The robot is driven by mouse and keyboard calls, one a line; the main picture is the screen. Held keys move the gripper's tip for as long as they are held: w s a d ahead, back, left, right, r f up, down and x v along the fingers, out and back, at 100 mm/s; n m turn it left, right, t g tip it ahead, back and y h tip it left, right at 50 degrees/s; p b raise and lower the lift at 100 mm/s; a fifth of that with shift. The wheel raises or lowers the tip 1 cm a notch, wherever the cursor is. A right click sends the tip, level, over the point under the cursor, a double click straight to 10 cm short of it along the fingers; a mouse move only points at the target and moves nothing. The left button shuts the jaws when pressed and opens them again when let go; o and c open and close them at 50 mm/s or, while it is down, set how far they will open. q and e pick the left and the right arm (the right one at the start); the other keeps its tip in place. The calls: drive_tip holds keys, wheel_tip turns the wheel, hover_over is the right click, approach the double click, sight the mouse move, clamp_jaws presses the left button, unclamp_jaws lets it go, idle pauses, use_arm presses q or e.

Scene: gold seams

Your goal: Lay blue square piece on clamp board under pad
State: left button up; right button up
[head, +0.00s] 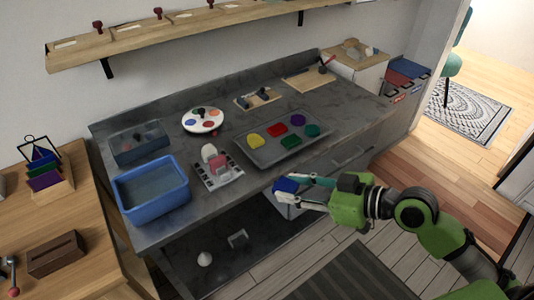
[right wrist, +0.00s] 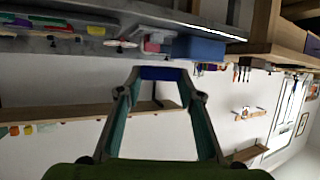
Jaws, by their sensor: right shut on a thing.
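My right gripper (head: 284,192) is shut on the blue square piece (head: 286,185), in the air before the front edge of the grey bench. In the right wrist view the blue piece (right wrist: 162,73) shows between the fingertips of my right gripper (right wrist: 160,82). A wooden board with a red-handled clamp, which looks like the clamp board (head: 305,82), lies at the back right of the bench, well away from the gripper. Its pad is too small to make out. My left gripper is not in view.
A grey tray (head: 252,154) with several coloured pieces lies between the gripper and the clamp board. A blue tub (head: 152,190), a paint palette (head: 203,120) and a small wooden board (head: 257,99) also stand on the bench. Bare bench (head: 350,112) shows at the right.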

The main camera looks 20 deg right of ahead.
drive_tip(key=w+a+r+m+t+h, duration=0.1)
drive_tip(key=w+r+m+t+h, duration=0.1)
drive_tip(key=w, duration=0.5)
drive_tip(key=shift+w+a+r+m+h, duration=0.35)
drive_tip(key=shift+r+m+h, duration=0.35)
drive_tip(key=shift+m+h, duration=0.45)
hover_over(272, 159)
drive_tip(key=s, duration=0.2)
drive_tip(key=f, duration=0.8)
drive_tip(key=shift+w+a+f, duration=0.15)
drive_tip(key=shift+w, duration=0.1)
drive_tip(key=shift+w+f+b, duration=0.3)
drive_tip(key=shift+w+f, duration=0.05)
drive_tip(key=shift+f, duration=0.05)
drive_tip(key=f, duration=0.1)
drive_tip(key=f+p, duration=0.1)
drive_tip(key=f, duration=0.1)
drive_tip(key=shift+w, duration=0.35)
drive_tip(key=shift+f, duration=0.25)
